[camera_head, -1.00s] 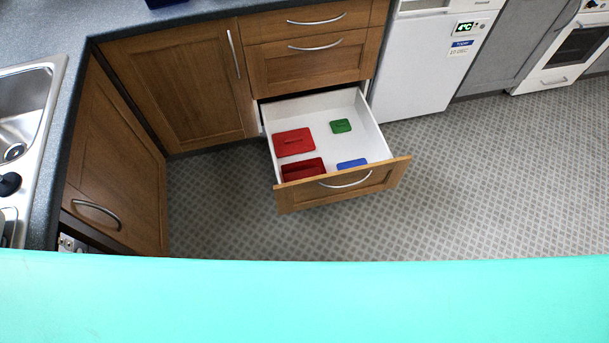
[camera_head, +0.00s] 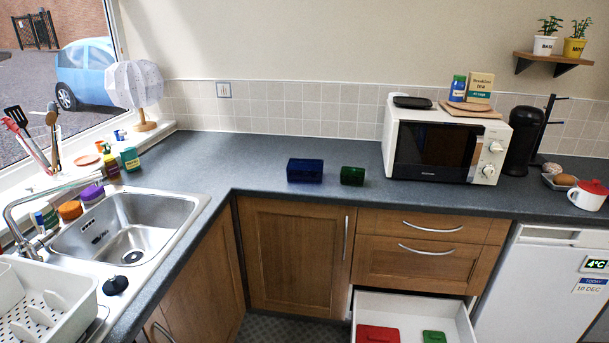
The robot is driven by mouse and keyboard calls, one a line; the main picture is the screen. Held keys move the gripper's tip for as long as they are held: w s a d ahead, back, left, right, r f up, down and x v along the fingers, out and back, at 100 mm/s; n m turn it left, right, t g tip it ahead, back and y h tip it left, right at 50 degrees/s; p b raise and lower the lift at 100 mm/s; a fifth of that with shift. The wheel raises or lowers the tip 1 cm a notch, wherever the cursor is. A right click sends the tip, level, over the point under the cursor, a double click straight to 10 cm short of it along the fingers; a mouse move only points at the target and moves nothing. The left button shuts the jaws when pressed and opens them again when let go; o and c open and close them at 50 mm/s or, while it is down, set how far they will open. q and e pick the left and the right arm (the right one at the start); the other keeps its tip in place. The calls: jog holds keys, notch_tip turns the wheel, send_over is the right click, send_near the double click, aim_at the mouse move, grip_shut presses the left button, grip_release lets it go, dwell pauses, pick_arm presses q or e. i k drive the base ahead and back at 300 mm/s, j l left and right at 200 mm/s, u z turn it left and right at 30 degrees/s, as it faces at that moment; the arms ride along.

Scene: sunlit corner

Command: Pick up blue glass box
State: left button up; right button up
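A dark blue glass box (camera_head: 305,170) stands on the grey countertop (camera_head: 262,183), left of a smaller dark green glass box (camera_head: 352,176). The two boxes are apart, with a small gap between them. Nothing covers the blue box from this side. The open white drawer (camera_head: 449,306) below the counter shows a red lid (camera_head: 378,334) and a green lid (camera_head: 434,337), both cut by the bottom edge. Neither of my grippers is in view.
A white microwave (camera_head: 402,142) stands right of the boxes. The sink (camera_head: 172,216) and tap (camera_head: 22,232) are at left, with a dish rack (camera_head: 60,290) in front. The counter left of the blue box is clear. The drawer juts out below.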

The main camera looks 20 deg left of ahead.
aim_at(305, 171)
jog(key=i+l, duration=0.15)
jog(key=i, duration=0.55)
jog(key=u, duration=0.45)
jog(key=i+l+u, duration=0.1)
jog(key=u, duration=0.3)
jog(key=i+u, duration=0.1)
jog(key=u, duration=0.35)
